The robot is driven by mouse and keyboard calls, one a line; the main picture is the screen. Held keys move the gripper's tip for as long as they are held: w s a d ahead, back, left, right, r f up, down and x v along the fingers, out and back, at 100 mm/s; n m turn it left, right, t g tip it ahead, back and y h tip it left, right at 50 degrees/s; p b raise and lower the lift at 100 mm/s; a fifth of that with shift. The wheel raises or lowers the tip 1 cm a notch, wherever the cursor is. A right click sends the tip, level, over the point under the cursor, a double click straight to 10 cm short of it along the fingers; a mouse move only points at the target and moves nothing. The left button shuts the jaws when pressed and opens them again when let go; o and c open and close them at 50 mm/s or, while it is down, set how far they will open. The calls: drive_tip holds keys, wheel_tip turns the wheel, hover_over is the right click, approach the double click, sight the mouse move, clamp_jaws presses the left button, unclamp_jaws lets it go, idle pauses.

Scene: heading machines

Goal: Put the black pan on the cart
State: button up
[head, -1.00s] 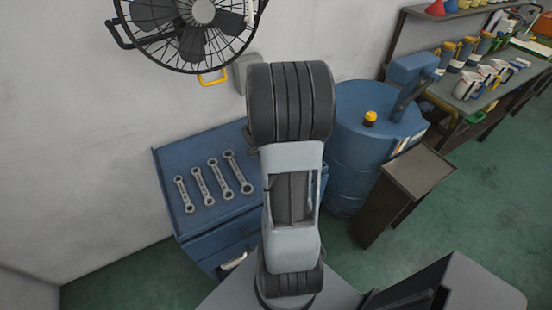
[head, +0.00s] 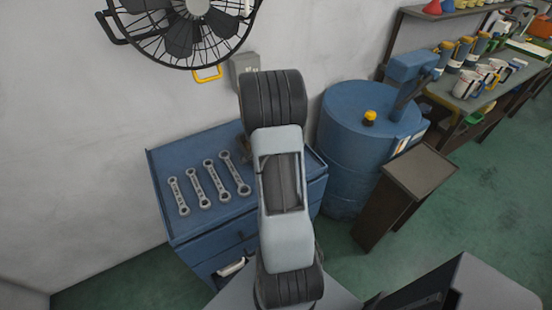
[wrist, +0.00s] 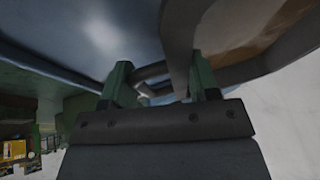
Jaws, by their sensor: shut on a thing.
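My gripper (wrist: 160,88) shows in the wrist view with two green fingers. It is shut on a dark looped grip between them, which appears to be part of the black pan. A thick dark grey curved rim (wrist: 178,40) runs above and right of the fingers, with a brownish inside; I take it for the pan, seen only in part. A shiny blue surface lies close at upper left in that view. In the head view my arm hides the gripper and most of the pan. The blue cart (head: 200,228) stands behind my arm, against the wall.
Several wrenches (head: 208,183) lie in a row on the cart's left part. A blue drum (head: 350,150) stands right of the cart, with a brown stand (head: 405,190) before it. A black fan (head: 185,30) hangs above on the wall. Shelves with mugs (head: 468,84) are far right.

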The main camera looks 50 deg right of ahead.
drive_tip(key=o, duration=1.1)
